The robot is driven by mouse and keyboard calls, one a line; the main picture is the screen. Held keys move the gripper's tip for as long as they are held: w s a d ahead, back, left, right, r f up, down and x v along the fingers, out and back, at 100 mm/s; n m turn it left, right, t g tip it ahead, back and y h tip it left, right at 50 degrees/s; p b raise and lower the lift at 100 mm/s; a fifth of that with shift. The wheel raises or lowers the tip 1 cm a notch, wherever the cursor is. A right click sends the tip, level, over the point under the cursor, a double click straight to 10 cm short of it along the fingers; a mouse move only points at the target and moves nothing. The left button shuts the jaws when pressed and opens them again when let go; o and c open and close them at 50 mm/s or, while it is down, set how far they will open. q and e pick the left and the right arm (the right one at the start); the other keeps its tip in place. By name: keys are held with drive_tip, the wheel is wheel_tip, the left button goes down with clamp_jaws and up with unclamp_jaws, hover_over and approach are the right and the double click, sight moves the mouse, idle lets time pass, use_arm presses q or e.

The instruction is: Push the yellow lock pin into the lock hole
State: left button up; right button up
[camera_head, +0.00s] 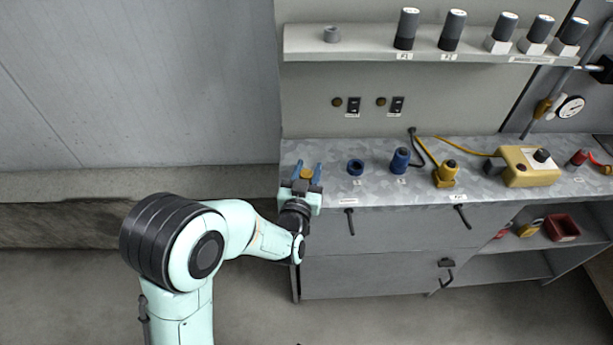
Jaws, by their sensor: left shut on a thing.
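My left gripper (306,184) is at the left end of the metal counter (390,190), near its front edge. A small yellow-brown piece (306,174) shows between its fingers, and the gripper is shut on it. It may be the yellow lock pin, but it is too small to be sure. Two blue prongs (318,171) stand up on either side of this piece; I cannot tell what they belong to. I cannot make out a lock hole; the gripper may cover it. My right gripper is not in view.
A shelf (370,48) with several black-topped cylinders runs above. Drawers (390,229) with handles lie below.

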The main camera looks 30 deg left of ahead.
use_arm(q)
drive_tip(key=shift+c, duration=0.9)
